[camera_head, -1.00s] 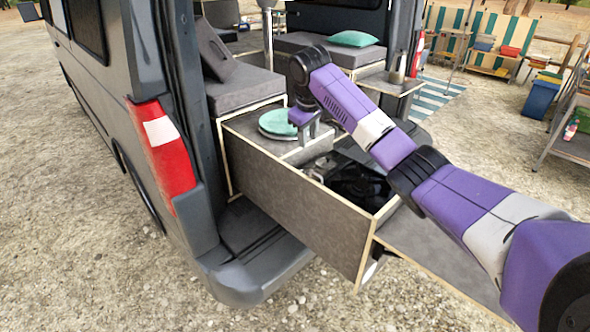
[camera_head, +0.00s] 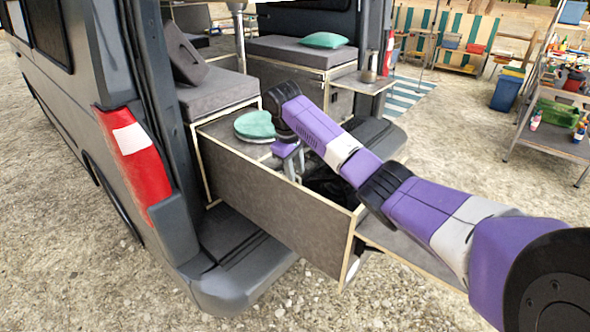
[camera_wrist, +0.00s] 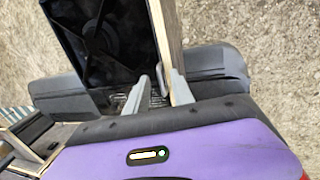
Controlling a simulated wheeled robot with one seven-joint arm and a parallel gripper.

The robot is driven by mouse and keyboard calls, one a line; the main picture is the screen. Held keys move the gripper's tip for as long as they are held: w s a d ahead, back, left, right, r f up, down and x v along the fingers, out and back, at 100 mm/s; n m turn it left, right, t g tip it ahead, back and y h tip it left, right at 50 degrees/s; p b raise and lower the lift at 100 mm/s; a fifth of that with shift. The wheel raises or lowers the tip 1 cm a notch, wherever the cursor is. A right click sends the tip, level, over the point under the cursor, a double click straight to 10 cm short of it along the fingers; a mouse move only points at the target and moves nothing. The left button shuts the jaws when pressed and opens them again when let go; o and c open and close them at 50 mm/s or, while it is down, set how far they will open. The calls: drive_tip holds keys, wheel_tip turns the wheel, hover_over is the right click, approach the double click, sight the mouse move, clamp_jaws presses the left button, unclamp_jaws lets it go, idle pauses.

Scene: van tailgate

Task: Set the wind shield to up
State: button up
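The black stove (camera_head: 328,187) sits in the pulled-out drawer (camera_head: 285,205) at the van's rear, partly hidden behind my arm. In the wrist view the stove (camera_wrist: 95,40) shows at the upper left, with a dark round shape on it. I cannot tell the wind shield apart from the stove's other dark parts, nor whether it is up or down. My gripper (camera_head: 294,168) points down at the drawer, behind its near side wall. In the wrist view the gripper's fingers (camera_wrist: 153,80) are apart, with a gap between them, close to the drawer's wooden-edged wall (camera_wrist: 171,30).
Green plates (camera_head: 255,125) lie on the unit's top behind my gripper. The van's tail light (camera_head: 135,155) and bumper (camera_head: 235,275) are at the left. A small side table (camera_head: 362,82) stands behind my arm. A shelf rack (camera_head: 560,140) is at far right.

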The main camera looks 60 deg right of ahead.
drive_tip(key=shift+c, duration=0.2)
clamp_jaws()
idle(1.3)
